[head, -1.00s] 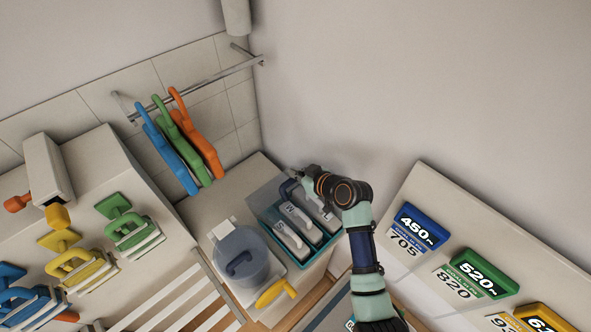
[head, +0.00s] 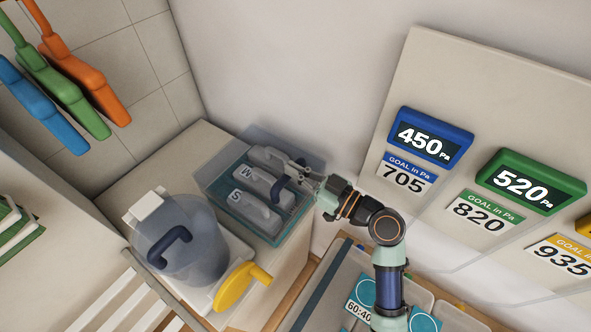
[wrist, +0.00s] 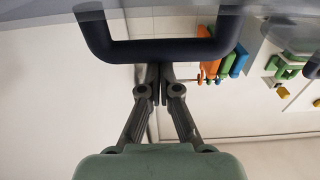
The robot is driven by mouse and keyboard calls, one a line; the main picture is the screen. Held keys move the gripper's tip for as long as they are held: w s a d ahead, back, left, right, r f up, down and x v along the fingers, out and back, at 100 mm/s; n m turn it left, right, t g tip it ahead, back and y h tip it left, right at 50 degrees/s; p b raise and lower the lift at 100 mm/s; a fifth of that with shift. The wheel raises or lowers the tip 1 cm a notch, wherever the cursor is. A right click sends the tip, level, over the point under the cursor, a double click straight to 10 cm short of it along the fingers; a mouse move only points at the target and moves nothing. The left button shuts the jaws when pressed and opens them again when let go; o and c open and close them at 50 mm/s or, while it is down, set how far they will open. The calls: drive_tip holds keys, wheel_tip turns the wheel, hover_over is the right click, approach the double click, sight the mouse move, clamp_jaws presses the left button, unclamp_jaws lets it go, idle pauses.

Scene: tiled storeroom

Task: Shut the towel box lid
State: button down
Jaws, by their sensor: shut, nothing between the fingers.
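The towel box (head: 288,233) is a teal, see-through box on the counter beside the wall, holding grey pieces marked S and M. Its clear lid (head: 284,148) appears raised at the back of the box; its exact angle is hard to tell. My gripper (head: 302,174) is shut and empty at the box's right side. In the wrist view, a dark U-shaped handle (wrist: 160,51) on a clear grey panel lies just ahead of my closed fingertips (wrist: 160,76). I cannot tell whether they touch it.
A round grey tub (head: 190,262) with a dark handle and a yellow piece (head: 236,288) stand left of the box. The wall (head: 290,60) is close behind. A board with pressure displays (head: 430,137) is at right.

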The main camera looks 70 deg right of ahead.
drive_tip(key=shift+s+p, duration=0.1)
drive_tip(key=shift+p, duration=0.25)
wheel_tip(320, 180, up, 5)
drive_tip(key=p, duration=0.3)
drive_tip(key=f+v, duration=0.2)
drive_tip(key=v, duration=0.7)
drive_tip(key=shift+b, duration=0.45)
